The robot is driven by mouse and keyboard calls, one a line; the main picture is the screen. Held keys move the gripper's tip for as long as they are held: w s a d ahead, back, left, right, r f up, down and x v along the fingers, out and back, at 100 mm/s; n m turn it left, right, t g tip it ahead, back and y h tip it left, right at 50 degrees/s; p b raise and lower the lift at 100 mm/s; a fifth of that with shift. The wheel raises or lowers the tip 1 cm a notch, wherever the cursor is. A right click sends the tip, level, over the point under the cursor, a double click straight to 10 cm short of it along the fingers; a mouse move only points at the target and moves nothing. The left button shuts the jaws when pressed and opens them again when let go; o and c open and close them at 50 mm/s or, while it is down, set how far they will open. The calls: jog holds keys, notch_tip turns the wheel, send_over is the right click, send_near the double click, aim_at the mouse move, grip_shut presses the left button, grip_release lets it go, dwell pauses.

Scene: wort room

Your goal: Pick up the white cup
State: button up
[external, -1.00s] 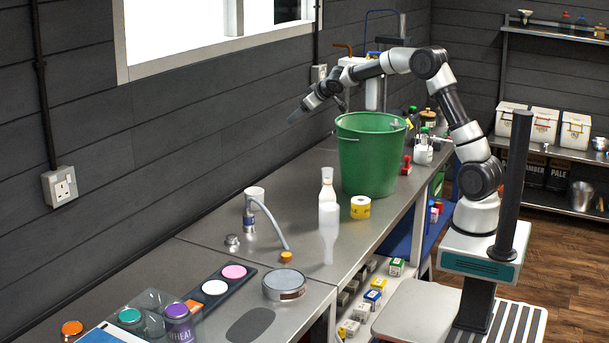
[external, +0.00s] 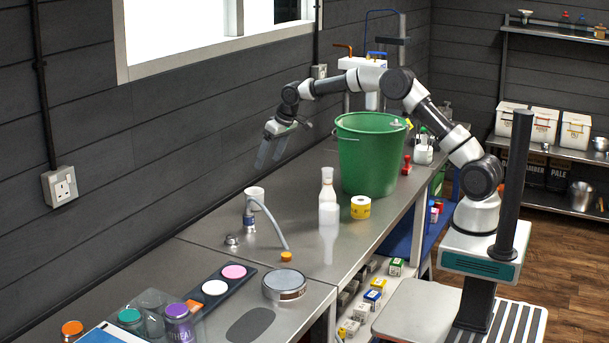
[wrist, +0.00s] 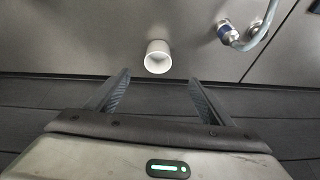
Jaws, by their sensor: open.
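The white cup (external: 254,192) stands upright on the steel bench near the wall, behind a hose with a blue-banded fitting. In the wrist view the white cup (wrist: 158,56) shows its round open mouth, just beyond and between the fingertips. My gripper (external: 270,152) is open and empty, pointing down above the bench, higher than the cup and slightly to its right in the external view. Its two dark fingers also show in the wrist view (wrist: 158,78), spread apart with nothing between them.
The hose fitting (external: 249,216) stands close in front of the cup. The dark wall (external: 200,110) rises close behind the cup.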

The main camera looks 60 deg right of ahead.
send_near(257, 188)
jog(key=a+f, duration=0.1)
jog(key=a, duration=0.1)
jog(key=a+f, duration=0.1)
jog(key=f, duration=0.1)
jog(key=shift+s+a+p, duration=0.15)
jog(key=shift+a+p, duration=0.2)
jog(key=shift+a, duration=0.05)
jog(key=shift+d+p+x, duration=0.2)
jog(key=shift+p+x, duration=0.25)
jog(key=shift+x, duration=2.25)
jog(key=shift+c, duration=0.3)
jog(key=shift+r, duration=0.1)
jog(key=c, duration=1.1)
jog(key=shift+r, duration=0.15)
